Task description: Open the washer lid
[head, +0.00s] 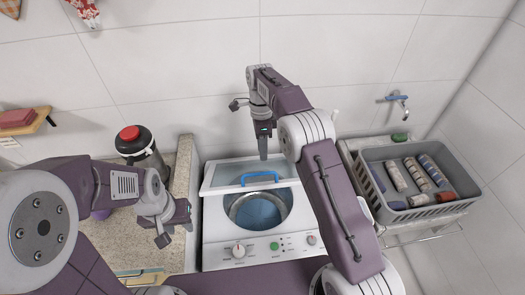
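The white top-loading washer (217,228) stands in the middle of the head view. Its lid (225,176) is raised and tilted, with a blue handle (259,177) at its near edge. The round drum opening (257,210) shows below it. My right gripper (263,152) points down above the lid's back edge and appears apart from the handle. My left gripper (164,239) hangs left of the washer, over the counter side. Neither gripper shows anything held, and the finger gaps are too unclear to judge.
A grey basket (419,215) with several rolled or bottled items stands on the right counter. A blue-handled tap (397,98) juts from the back wall. A wooden shelf (36,123) is at far left.

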